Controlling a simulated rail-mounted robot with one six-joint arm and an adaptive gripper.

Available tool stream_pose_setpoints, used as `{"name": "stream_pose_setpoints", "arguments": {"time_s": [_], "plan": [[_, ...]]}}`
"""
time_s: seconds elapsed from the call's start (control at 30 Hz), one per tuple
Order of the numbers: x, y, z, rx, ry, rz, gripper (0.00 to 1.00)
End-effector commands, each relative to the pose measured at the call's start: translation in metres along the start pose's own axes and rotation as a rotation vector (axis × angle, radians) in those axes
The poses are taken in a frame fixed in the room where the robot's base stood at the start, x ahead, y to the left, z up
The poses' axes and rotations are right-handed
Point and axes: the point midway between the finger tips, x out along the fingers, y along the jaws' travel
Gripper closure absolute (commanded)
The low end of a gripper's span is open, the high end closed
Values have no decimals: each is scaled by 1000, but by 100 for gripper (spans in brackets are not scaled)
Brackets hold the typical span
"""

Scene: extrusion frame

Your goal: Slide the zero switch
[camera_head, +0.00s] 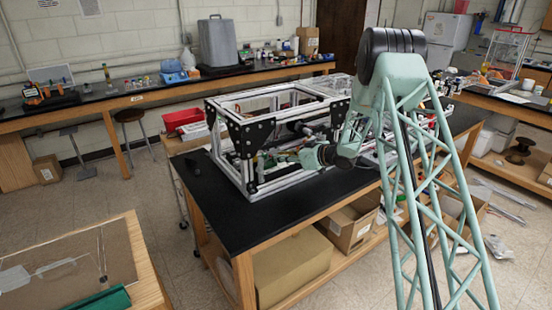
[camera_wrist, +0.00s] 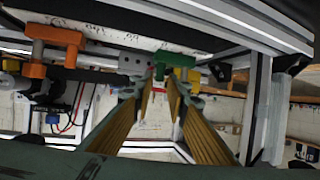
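In the wrist view, my gripper (camera_wrist: 162,84) reaches forward with a gap between its two yellow-padded fingers. A green T-shaped handle (camera_wrist: 178,59) sits just beyond the fingertips, with its stem in line with the gap. I cannot tell whether the fingers touch it. I cannot tell which part is the zero switch. In the head view, my gripper (camera_head: 290,157) points left into the extrusion frame (camera_head: 280,180), and its fingertips are hard to make out.
The frame stands on a black-topped table (camera_head: 225,225). Its metal bars and black corner plates (camera_head: 258,133) closely surround my gripper. The wrist view shows a marked white panel (camera_wrist: 110,38) overhead and an upright bar (camera_wrist: 256,105) on the right. The table's front left is mostly clear.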

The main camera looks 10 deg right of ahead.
Motion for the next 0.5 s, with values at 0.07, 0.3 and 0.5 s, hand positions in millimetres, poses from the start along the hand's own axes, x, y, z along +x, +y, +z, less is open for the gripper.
{"name": "stream_pose_setpoints", "arguments": {"time_s": [0.07, 0.3, 0.5], "plan": [[10, 0, 0, 1, 1, 0, 86], [29, 0, 0, 0, 1, 0, 86], [34, 0, 0, 0, 0, 0, 86]]}}
